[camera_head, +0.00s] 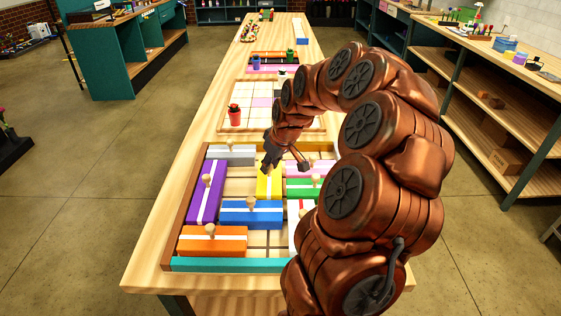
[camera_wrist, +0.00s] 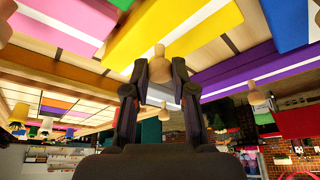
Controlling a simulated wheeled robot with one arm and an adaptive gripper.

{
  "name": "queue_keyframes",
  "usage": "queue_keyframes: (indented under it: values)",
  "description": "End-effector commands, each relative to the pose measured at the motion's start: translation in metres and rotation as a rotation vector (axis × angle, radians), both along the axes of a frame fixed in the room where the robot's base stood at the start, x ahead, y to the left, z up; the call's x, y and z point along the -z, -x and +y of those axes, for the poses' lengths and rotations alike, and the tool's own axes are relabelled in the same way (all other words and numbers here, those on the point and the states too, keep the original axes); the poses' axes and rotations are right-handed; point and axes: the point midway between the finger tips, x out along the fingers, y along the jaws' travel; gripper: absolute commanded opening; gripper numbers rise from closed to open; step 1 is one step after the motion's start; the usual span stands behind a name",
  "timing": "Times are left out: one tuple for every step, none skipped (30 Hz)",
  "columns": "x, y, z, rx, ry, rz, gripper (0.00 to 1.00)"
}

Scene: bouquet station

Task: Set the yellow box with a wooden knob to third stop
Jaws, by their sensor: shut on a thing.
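The yellow box (camera_head: 265,190) with a white stripe lies in the wooden sliding-block tray (camera_head: 192,180), its long side running away from me. My gripper (camera_head: 270,163) is above its far end. In the wrist view the yellow box (camera_wrist: 200,22) shows large, and its wooden knob (camera_wrist: 159,68) stands between the two fingers (camera_wrist: 157,82), which are shut on it. In the head view my gripper hides the knob and the box's far end. Stop marks cannot be made out.
The blue box (camera_head: 250,213) lies just nearer than the yellow one. The purple box (camera_head: 207,190) and grey box (camera_head: 231,155) are left, the pink (camera_head: 320,167) and green (camera_head: 300,188) boxes right. Bare tray floor (camera_head: 237,188) shows between purple and yellow. An orange box (camera_head: 212,241) lies front left.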

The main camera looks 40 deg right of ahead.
Motion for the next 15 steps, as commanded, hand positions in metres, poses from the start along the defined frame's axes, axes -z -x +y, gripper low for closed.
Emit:
queue_keyframes:
  values:
    - [-0.0006, -0.0003, 0.0038, -0.004, 0.001, -0.005, 0.00]
    - [-0.0008, -0.0001, 0.0052, -0.005, 0.002, -0.004, 0.00]
    - [-0.0011, 0.0001, 0.0065, -0.007, 0.002, -0.004, 0.00]
    - [-0.0012, 0.0001, 0.0071, -0.007, 0.002, -0.004, 0.00]
    - [-0.0014, 0.0002, 0.0073, -0.007, 0.002, -0.004, 0.00]
    - [-0.0015, 0.0002, 0.0073, -0.007, 0.002, -0.004, 0.00]
    - [-0.0015, 0.0002, 0.0072, -0.007, 0.002, -0.004, 0.00]
    - [-0.0016, 0.0001, 0.0071, -0.007, 0.002, -0.004, 0.00]
    - [-0.0015, 0.0002, 0.0070, -0.007, 0.002, -0.004, 0.00]
    - [-0.0015, 0.0001, 0.0069, -0.007, 0.002, -0.004, 0.00]
    - [-0.0015, 0.0001, 0.0069, -0.007, 0.002, -0.004, 0.00]
    - [-0.0014, 0.0002, 0.0068, -0.007, 0.002, -0.004, 0.00]
    - [-0.0016, 0.0002, 0.0066, -0.006, 0.001, -0.004, 0.27]
    - [-0.0014, 0.0002, 0.0066, -0.006, 0.001, -0.004, 0.30]
    - [-0.0014, 0.0003, 0.0064, -0.006, 0.001, -0.004, 0.35]
